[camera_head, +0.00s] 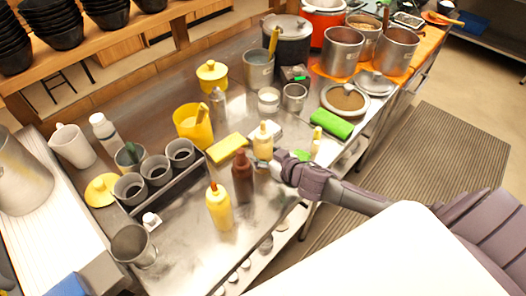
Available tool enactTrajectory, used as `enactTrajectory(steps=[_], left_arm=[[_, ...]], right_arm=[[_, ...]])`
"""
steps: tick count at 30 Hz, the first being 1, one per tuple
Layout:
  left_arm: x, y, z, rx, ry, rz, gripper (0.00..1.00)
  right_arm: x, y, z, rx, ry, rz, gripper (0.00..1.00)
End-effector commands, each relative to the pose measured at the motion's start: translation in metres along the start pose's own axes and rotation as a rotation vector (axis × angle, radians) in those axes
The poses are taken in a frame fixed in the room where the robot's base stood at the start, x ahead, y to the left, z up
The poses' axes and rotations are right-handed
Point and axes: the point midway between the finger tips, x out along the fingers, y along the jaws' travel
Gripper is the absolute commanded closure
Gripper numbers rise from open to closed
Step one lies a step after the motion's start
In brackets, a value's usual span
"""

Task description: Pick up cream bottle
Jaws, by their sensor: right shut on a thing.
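The cream bottle (263,143), pale with a tan tip, is upright near the middle of the steel counter (185,245). My right gripper (264,163) reaches in from the right and is shut on the lower part of this bottle. The fingers and the bottle's base are partly hidden, and I cannot tell whether the base touches the counter.
A brown bottle (242,178) and a yellow bottle (219,209) stand close in front. A yellow block (227,148) lies to the left, and a green block (331,124) to the right. Metal pots (343,50) fill the back right.

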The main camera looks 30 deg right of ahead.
Motion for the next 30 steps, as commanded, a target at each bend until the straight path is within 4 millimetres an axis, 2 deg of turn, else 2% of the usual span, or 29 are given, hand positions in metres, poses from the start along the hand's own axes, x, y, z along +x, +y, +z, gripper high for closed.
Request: enactTrajectory(steps=[11,18,20,30], left_arm=[[0.001,0.0,0.0,0.001,0.0,0.0,0.6],[0.005,0.0,0.0,0.001,0.0,0.0,0.6],[0.008,0.0,0.0,0.002,0.0,0.0,0.6],[0.019,-0.001,0.001,0.002,0.0,-0.001,0.6]], right_arm=[[-0.003,0.0,-0.009,0.0,0.005,-0.002,0.59],[-0.016,0.0,-0.041,-0.003,0.007,-0.002,0.59],[-0.025,0.013,-0.041,-0.006,0.0,0.003,0.59],[-0.077,0.073,-0.065,-0.004,-0.004,0.001,0.59]])
